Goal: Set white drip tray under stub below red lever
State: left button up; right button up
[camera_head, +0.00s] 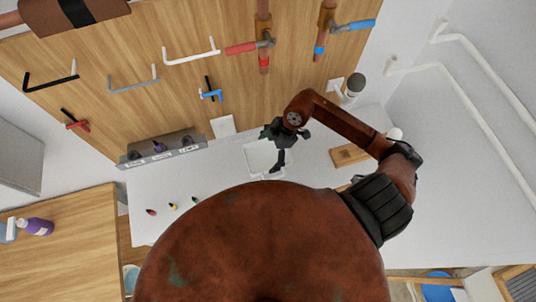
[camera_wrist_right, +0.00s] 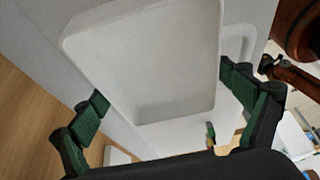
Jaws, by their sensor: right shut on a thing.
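The white drip tray (camera_head: 256,160) is over the white counter, near the foot of the wooden panel. My right gripper (camera_head: 278,138) is shut on it. In the right wrist view the tray (camera_wrist_right: 150,55) fills the space between the green-padded fingers (camera_wrist_right: 165,100). I cannot tell whether the tray touches the counter. The red lever (camera_head: 240,48) sits on a copper pipe on the panel. The stub below it carries a red band (camera_head: 264,64). In the head picture the tray appears below this stub, but I cannot judge the depth. My left gripper is out of view.
A second pipe with a blue lever (camera_head: 356,25) and a blue-banded stub (camera_head: 319,52) is to the right. A grey box (camera_head: 165,150) stands at the counter's left back. A wooden block (camera_head: 349,155) lies right of the tray. Several small coloured items lie front left.

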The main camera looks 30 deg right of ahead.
aim_at(269, 154)
jog(key=shift+w+d+f, duration=0.15)
jog(key=shift+w+f, duration=0.05)
jog(key=shift+f, duration=0.05)
jog(key=shift+w+d+f, duration=0.25)
jog(key=shift+w+f, duration=0.05)
jog(key=shift+f, duration=0.2)
notch_tip(269, 154, down, 2)
jog(key=shift+s+a+f+p, duration=0.1)
jog(key=shift+p, duration=0.35)
jog(key=shift+f, duration=0.35)
jog(key=o, duration=0.9)
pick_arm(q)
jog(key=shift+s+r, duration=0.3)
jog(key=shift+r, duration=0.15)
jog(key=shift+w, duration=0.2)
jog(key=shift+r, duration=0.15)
pick_arm(e)
jog(key=shift+r, duration=0.2)
